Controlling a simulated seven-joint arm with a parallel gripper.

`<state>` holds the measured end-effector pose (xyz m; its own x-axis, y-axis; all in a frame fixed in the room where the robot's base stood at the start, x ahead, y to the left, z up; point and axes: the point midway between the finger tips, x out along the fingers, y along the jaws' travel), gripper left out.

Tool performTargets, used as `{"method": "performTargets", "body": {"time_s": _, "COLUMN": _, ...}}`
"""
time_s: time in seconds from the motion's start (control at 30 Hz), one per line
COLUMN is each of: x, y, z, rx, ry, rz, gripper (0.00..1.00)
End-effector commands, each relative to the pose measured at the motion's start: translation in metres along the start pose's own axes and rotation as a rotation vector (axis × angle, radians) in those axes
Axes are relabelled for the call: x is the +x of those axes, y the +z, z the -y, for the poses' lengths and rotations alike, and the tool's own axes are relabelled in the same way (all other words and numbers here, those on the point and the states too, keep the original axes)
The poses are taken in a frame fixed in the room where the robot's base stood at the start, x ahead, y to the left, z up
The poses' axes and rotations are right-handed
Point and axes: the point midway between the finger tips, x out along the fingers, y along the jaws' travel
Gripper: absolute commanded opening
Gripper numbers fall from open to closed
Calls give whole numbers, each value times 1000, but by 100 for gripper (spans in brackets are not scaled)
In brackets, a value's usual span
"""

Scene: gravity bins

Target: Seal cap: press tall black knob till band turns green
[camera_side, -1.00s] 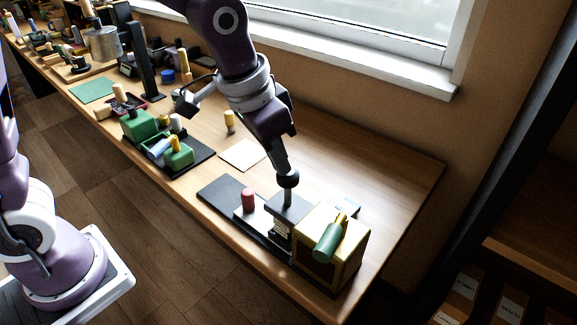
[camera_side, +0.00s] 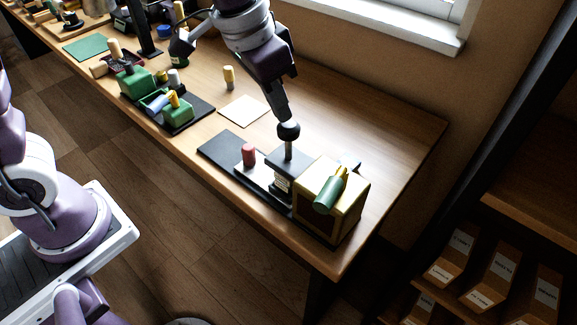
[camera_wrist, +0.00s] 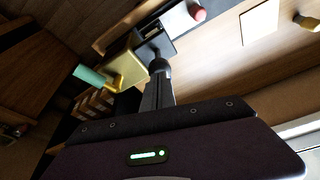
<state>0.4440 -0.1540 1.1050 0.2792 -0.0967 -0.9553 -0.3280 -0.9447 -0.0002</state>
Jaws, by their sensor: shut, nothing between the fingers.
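The tall black knob (camera_side: 288,131) is a round ball on a grey post, standing above a dark block (camera_side: 287,161) on the black base plate. My gripper (camera_side: 284,115) is shut and comes down from above, its fingertips at the top of the knob; they appear to touch it. In the wrist view my shut fingers (camera_wrist: 158,82) reach to the knob (camera_wrist: 160,65), which partly shows beyond their tips. The post stands upright and a length of it shows between knob and block. I cannot make out a coloured band or a green one.
A yellow box (camera_side: 333,208) with a green cylinder (camera_side: 328,194) stands close right of the block. A red peg (camera_side: 249,154) stands to the left. The table at the right is clear.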

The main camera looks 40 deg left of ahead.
Motion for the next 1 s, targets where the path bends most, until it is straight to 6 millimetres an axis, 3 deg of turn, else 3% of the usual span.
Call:
{"method": "performTargets", "body": {"time_s": 0.47, "x": 0, "y": 0, "z": 0, "rx": 0, "ry": 0, "rz": 0, "gripper": 0}}
{"method": "performTargets", "body": {"time_s": 0.8, "x": -38, "y": -13, "z": 0, "rx": 0, "ry": 0, "rz": -4, "gripper": 0}}
{"method": "performTargets", "body": {"time_s": 1.0, "x": -48, "y": -15, "z": 0, "rx": 0, "ry": 0, "rz": 0, "gripper": 0}}
